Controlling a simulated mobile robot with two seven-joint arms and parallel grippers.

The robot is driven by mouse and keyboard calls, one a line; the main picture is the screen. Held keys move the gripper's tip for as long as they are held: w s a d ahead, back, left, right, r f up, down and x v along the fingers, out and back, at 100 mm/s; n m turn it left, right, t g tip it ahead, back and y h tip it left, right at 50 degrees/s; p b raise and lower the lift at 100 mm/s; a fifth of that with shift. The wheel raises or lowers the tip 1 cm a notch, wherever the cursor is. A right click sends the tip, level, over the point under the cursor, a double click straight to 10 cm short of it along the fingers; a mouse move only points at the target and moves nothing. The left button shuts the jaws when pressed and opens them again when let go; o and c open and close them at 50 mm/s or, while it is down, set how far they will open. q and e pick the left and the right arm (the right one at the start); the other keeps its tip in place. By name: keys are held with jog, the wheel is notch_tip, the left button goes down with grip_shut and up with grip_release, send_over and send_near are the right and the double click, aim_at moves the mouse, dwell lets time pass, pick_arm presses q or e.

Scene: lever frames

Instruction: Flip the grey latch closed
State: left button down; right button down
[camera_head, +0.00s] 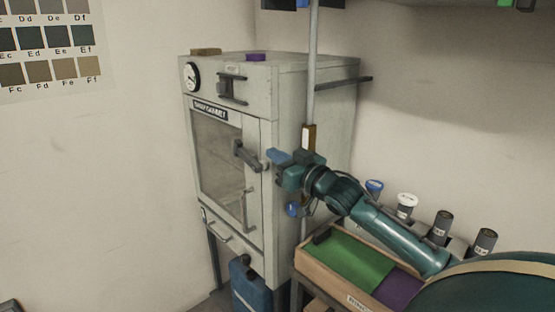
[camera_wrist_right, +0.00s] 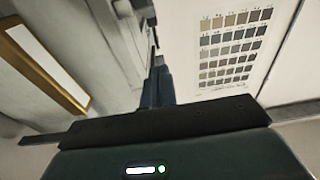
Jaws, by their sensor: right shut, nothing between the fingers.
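A dark grey latch (camera_head: 246,154) sits on the right side of the cabinet's glass door, slanting down toward the right. My right gripper (camera_head: 273,158) is just to the right of the latch, at the cabinet's front right edge. Its blue fingers are shut and hold nothing. In the head view I cannot tell whether the fingertips touch the latch. In the right wrist view the shut fingers (camera_wrist_right: 157,86) point past a pale cabinet surface, with a dark part (camera_wrist_right: 144,10) near their tips. My left gripper is not in view.
The pale cabinet (camera_head: 287,90) has a dial (camera_head: 191,76) and another dark fitting (camera_head: 232,87) above the door. A grey pole (camera_head: 312,60) stands close by my right gripper. A tray (camera_head: 322,265) and several capped bottles are at the right. A blue container (camera_head: 250,287) stands below.

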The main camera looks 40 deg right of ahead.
jog(key=b, duration=0.1)
send_near(241, 145)
jog(key=w+r, duration=0.1)
jog(key=r, duration=0.1)
jog(key=w+r, duration=0.2)
jog(key=r, duration=0.1)
jog(key=shift+w+a, duration=0.15)
jog(key=shift+w, duration=0.1)
jog(key=f, duration=0.1)
jog(key=w+f, duration=0.1)
jog(key=shift+f, duration=0.25)
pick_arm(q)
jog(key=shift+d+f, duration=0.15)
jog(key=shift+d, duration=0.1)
pick_arm(e)
jog(key=shift+w+f, duration=0.25)
jog(key=shift+f, duration=0.5)
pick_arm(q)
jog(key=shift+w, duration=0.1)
